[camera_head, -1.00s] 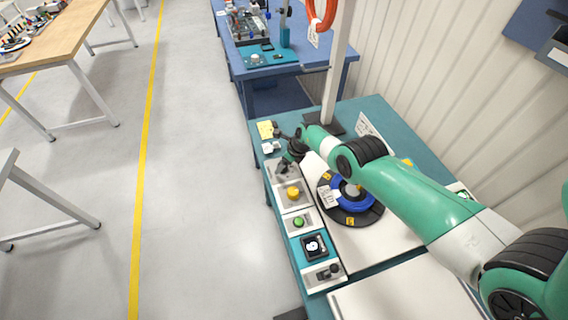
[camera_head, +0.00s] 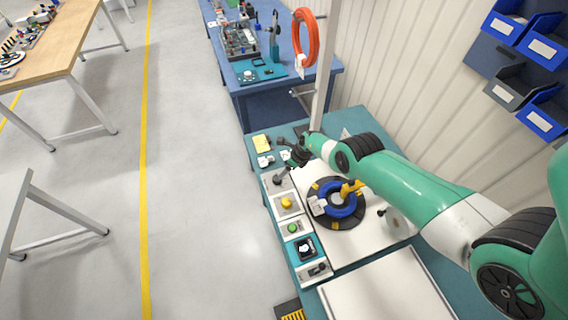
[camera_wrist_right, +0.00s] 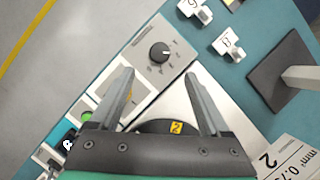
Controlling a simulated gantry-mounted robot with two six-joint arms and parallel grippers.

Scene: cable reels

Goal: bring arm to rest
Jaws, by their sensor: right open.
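My right arm comes in from the right in the head view, reaching over the teal bench (camera_head: 262,142). Its gripper (camera_head: 294,158) is small and dark there, near the bench's far left part. In the right wrist view the gripper (camera_wrist_right: 158,78) has its two grey fingers spread apart, with nothing between them. Past the fingers lies a grey box with a black knob (camera_wrist_right: 159,52). A blue cable reel (camera_head: 341,203) on a black disc with yellow marks sits on the white panel below the arm. My left gripper is not in view.
A post (camera_head: 322,90) rises behind the gripper, beside an orange cable coil (camera_head: 305,38). Blue bins (camera_head: 541,50) hang at right.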

